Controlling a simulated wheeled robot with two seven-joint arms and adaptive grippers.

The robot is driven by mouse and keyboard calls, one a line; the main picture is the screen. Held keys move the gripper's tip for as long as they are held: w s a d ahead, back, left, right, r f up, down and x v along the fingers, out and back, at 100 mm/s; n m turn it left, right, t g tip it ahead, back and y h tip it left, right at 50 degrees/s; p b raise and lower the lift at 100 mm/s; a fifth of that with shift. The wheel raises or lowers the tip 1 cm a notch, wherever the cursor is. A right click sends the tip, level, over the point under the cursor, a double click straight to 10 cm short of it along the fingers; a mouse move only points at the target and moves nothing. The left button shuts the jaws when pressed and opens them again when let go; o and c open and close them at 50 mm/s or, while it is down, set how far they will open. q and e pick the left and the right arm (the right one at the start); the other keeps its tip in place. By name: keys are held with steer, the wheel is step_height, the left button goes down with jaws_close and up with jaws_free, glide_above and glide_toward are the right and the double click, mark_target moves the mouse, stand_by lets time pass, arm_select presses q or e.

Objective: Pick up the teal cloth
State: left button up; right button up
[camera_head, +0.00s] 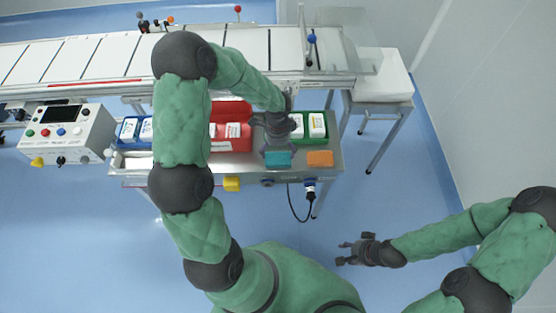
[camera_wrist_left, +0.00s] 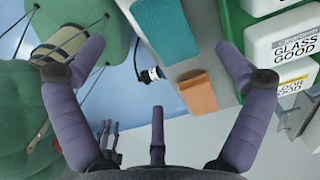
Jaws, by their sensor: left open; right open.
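The teal cloth (camera_head: 278,159) lies folded flat on the front part of the metal bench, left of an orange cloth (camera_head: 320,158). In the left wrist view the teal cloth (camera_wrist_left: 167,30) reaches the top edge, so part of it is out of frame. My left gripper (camera_head: 278,148) is open and empty above the bench at the teal cloth. In its wrist view the fingers (camera_wrist_left: 160,50) are spread wide, with the cloth between and beyond them, apart from it. My right gripper (camera_head: 343,253) is open and empty, low at the right, away from the bench.
A green bin (camera_head: 327,117) with white labelled boxes stands right behind the cloths. A red bin (camera_head: 240,142) and blue bin (camera_head: 127,131) stand further left. A control box (camera_head: 62,134) is at the left. A conveyor (camera_head: 90,58) runs behind. A cable hangs at the bench front.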

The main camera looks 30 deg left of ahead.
mark_target(278, 161)
arm_select(q)
step_height(278, 161, down, 3)
steer(key=shift+d+f+b, duration=0.1)
steer(key=shift+b, duration=0.3)
step_height(278, 161, down, 5)
steer(key=b, duration=0.2)
steer(key=shift+b, duration=0.3)
steer(key=c, duration=0.9)
